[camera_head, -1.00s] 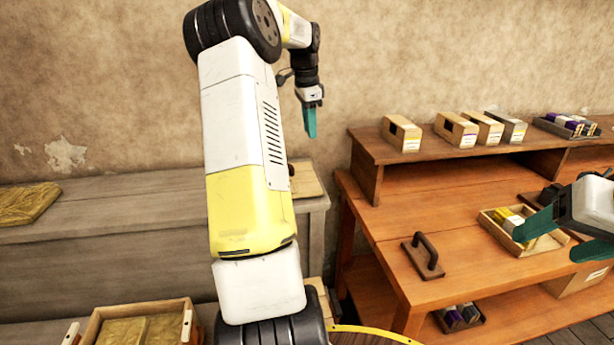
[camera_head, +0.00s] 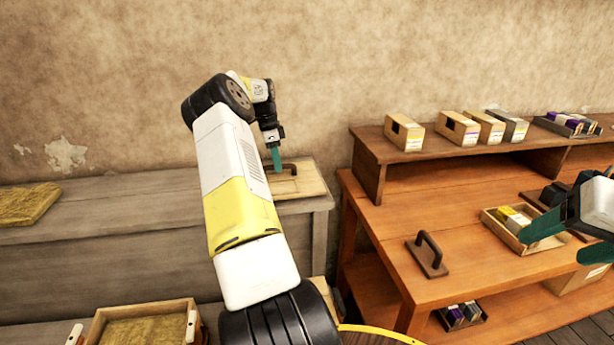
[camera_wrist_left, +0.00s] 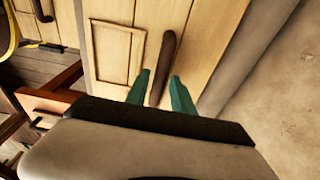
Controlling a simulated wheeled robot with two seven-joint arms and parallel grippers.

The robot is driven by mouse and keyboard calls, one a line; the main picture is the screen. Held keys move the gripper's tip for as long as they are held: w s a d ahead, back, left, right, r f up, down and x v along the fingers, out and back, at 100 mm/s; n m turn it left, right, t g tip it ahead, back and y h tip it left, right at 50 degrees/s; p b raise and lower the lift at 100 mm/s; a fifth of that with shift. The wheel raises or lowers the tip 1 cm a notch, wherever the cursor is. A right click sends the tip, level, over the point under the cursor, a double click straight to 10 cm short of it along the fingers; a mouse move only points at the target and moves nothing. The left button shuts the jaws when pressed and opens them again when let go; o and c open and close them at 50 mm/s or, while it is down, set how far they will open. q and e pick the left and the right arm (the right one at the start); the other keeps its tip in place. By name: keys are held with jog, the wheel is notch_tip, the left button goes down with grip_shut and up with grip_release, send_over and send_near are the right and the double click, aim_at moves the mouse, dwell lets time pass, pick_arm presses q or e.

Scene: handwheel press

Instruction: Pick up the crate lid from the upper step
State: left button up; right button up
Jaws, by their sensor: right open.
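The crate lid (camera_head: 312,180) is a pale wooden board with a dark bar handle (camera_head: 291,167). It lies at the right end of the grey upper step (camera_head: 130,192). My left gripper (camera_head: 277,168) points down over the lid at its handle, and my arm hides part of the lid. In the left wrist view the lid (camera_wrist_left: 208,35) fills the middle, and the handle (camera_wrist_left: 166,55) runs down toward the gap between my parted left fingers (camera_wrist_left: 160,90). I cannot tell whether they touch it. My right gripper (camera_head: 568,240) is open and empty over the orange bench.
A crate (camera_head: 140,312) holding a tan block stands on the lower step. A tan slab (camera_head: 28,203) lies at the step's left. The orange bench (camera_head: 390,230) carries a dark handled plate (camera_head: 427,255) and a box tray (camera_head: 497,228). Several boxes (camera_head: 405,132) line its shelf.

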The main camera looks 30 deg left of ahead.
aim_at(279, 176)
pick_arm(q)
notch_tip(279, 176, down, 2)
jog(key=shift+w+d+f, duration=0.1)
jog(key=shift+d, duration=0.05)
grip_shut()
dwell(1.3)
